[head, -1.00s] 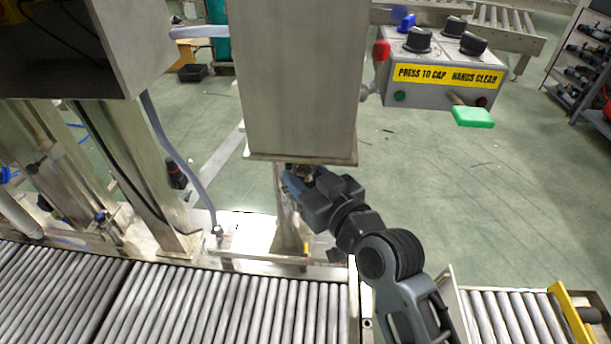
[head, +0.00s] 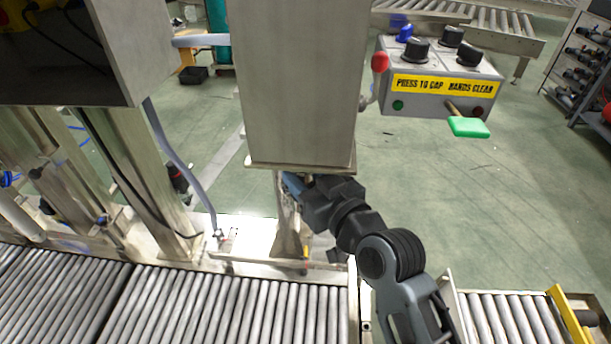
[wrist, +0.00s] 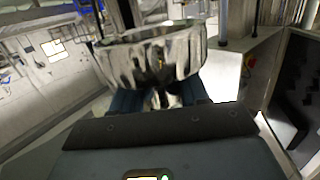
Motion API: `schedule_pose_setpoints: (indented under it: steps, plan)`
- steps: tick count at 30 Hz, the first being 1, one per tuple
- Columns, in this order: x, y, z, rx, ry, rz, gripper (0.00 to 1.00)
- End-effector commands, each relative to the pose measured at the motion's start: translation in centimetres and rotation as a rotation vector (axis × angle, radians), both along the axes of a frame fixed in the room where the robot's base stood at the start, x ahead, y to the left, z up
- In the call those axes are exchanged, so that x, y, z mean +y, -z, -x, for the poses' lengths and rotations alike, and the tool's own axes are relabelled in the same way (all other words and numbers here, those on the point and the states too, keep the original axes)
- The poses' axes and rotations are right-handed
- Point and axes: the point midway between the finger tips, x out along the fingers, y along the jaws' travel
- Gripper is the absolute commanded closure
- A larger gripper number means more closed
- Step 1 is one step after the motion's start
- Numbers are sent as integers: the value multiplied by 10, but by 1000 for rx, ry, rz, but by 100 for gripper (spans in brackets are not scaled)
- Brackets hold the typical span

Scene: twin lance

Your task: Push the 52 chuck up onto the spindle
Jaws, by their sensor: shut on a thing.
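The chuck (wrist: 152,58) is a shiny, cup-shaped metal piece with a fluted side, large in the wrist view. My gripper (wrist: 160,98) is shut on it, with the blue fingers at its lower part. In the head view my gripper (head: 290,184) reaches in just under the lower edge of the grey capping head housing (head: 293,90). The chuck is mostly hidden there by the housing and my gripper. The spindle cannot be made out in either view, so I cannot tell whether the chuck touches it. No number is readable on the chuck.
A control box (head: 440,85) with black knobs, a red knob and a green paddle (head: 469,127) stands to the right. A roller conveyor (head: 230,305) runs along the front. A steel post (head: 150,185) and grey hose (head: 180,165) stand left of the housing.

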Motion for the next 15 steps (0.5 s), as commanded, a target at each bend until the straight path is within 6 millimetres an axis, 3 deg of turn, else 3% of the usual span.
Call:
schedule_pose_setpoints:
  steps: [15]
  plan:
    - [0, -12, 0, -5, 1, -1, 100]
